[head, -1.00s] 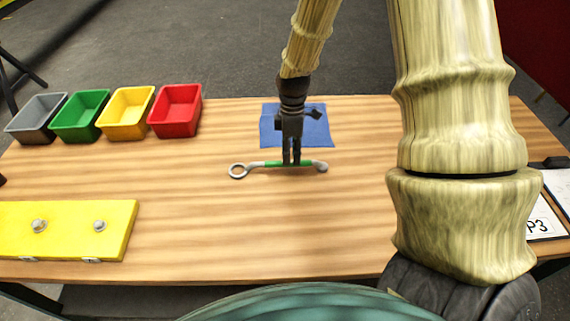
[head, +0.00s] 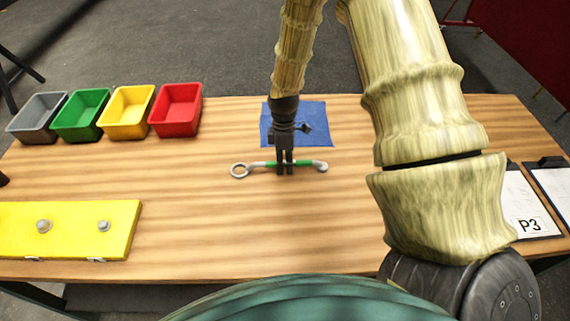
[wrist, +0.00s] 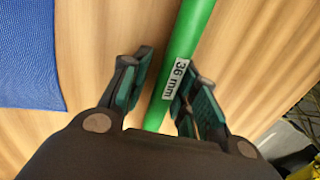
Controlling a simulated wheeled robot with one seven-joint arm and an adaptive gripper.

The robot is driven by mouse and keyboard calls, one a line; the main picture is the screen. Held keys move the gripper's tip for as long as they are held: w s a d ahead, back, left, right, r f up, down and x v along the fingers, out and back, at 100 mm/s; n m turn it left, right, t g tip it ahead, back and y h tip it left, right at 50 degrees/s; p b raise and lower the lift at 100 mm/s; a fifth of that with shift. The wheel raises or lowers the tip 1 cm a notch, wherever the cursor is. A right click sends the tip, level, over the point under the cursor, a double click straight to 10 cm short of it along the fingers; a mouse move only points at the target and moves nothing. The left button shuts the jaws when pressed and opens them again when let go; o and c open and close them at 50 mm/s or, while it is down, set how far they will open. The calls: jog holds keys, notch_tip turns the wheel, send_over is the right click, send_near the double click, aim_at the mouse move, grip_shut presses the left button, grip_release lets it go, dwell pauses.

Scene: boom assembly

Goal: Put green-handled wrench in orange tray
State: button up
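The green-handled wrench (head: 303,163) lies across the middle of the wooden table, its ring end at the left. In the wrist view its green handle (wrist: 192,40) carries a "36 mm" label and runs between the fingers. My gripper (head: 285,171) is down at the handle, one finger on each side. In the wrist view my gripper (wrist: 166,75) is open, with a gap at the left finger; the right finger is close beside the handle. No clearly orange tray shows; a yellow tray (head: 105,123) stands at the back left.
Grey (head: 24,127), green (head: 68,126) and red (head: 174,125) trays stand in row with the yellow one. A blue mat (head: 318,124) lies behind the wrench. A yellow block with bolts (head: 75,231) is at front left, clipboards (head: 530,226) at right. The front middle is clear.

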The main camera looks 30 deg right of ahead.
jog(key=shift+s+a+r, duration=0.1)
jog(key=shift+s, duration=0.1)
jog(key=shift+c, duration=1.4)
jog(key=c, duration=0.4)
jog(key=shift+w, duration=0.1)
